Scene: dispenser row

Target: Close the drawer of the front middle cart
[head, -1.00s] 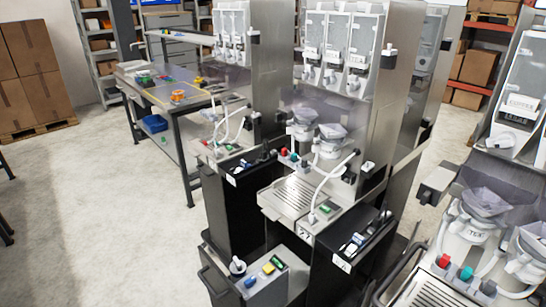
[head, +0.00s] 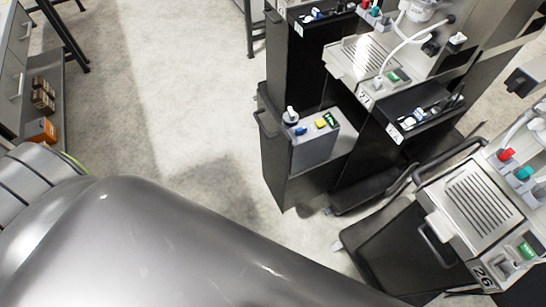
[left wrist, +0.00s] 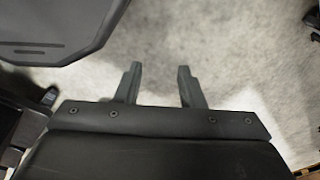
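The pulled-out drawer (head: 285,168) of the middle cart shows in the head view right of centre, a tall black bin with a bar handle (head: 264,122) on its left end. A grey box (head: 317,146) with a white knob and blue, yellow and green parts stands in it. The cart body (head: 372,62) with a ribbed tray is behind it. My left gripper (left wrist: 158,70) shows in the left wrist view, its two fingers apart with only floor between them. My grey arm crosses the lower head view; its gripper is not seen there. My right gripper is in no view.
Another dispenser cart (head: 480,205) stands at the right, with a dark bin (head: 395,250) below it. A workbench with shelves (head: 40,90) is at the far left. The pale floor (head: 190,90) between bench and drawer is clear.

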